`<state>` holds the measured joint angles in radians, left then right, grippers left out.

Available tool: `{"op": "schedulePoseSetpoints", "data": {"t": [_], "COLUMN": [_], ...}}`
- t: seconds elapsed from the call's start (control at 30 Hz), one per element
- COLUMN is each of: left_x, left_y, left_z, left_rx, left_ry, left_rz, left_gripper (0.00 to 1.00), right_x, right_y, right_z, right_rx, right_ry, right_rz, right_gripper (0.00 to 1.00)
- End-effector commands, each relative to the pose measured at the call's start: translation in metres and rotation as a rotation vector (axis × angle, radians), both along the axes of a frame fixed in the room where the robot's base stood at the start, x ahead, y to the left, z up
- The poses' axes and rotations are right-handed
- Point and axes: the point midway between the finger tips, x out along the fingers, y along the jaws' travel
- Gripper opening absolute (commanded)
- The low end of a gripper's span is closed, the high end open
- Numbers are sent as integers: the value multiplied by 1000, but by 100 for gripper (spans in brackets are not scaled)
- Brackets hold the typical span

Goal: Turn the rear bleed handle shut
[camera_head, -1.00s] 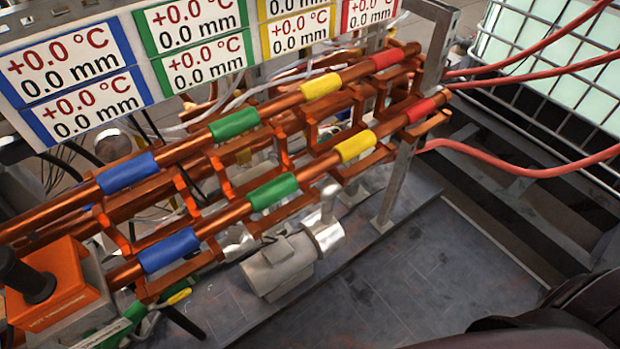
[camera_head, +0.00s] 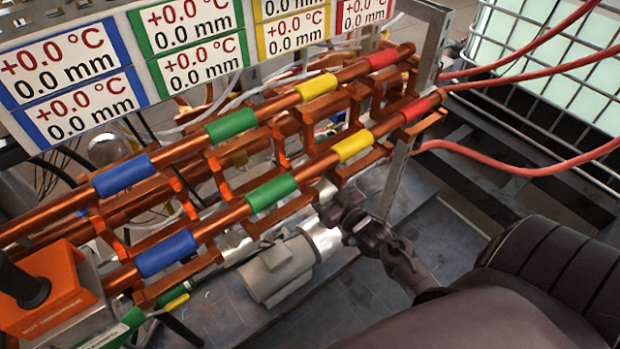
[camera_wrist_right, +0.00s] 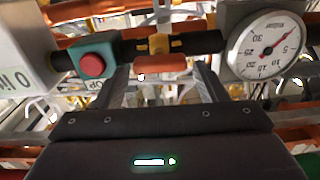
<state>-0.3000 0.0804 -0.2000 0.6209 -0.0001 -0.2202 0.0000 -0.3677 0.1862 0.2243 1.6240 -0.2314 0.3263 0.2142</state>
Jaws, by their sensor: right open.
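My right gripper (camera_head: 348,208) is open beside the copper pipes, just beyond the silver end of a grey motor-like cylinder (camera_head: 280,268). In the right wrist view its two fingers (camera_wrist_right: 163,82) point forward, apart, with nothing seen held between them. Ahead of them a dark pipe carries an orange-yellow fitting (camera_wrist_right: 159,43), roughly centred beyond the gap. I cannot tell whether this fitting is the rear bleed handle. No handle is clearly identifiable in the head view. My left gripper is not in view.
A gauge (camera_wrist_right: 268,45) stands right of the fingers, and a green box with a red button (camera_wrist_right: 92,64) stands left. Copper pipes with coloured sleeves (camera_head: 270,192) cross the head view. Red hoses (camera_head: 520,170) run at right. Grey floor plate lies open in front.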

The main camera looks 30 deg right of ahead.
Motion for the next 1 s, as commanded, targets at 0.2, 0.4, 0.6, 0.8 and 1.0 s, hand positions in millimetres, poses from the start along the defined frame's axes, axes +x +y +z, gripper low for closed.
{"op": "schedulePoseSetpoints", "data": {"t": [0.2, 0.4, 0.6, 0.8, 1.0], "left_x": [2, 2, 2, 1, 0], "left_y": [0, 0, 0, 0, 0], "left_z": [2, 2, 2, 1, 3], "left_rx": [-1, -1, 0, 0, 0], "left_ry": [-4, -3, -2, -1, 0], "left_rz": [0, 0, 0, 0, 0], "left_gripper": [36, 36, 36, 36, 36], "right_x": [29, 35, 35, 35, 35], "right_y": [2, 3, 3, 3, 3], "right_z": [0, -1, -1, -1, 0], "right_rx": [0, 0, 0, 0, 10], "right_ry": [0, 2, 3, 3, 4], "right_rz": [-1, -1, -1, -1, -1], "right_gripper": [65, 65, 62, 35, 34]}}
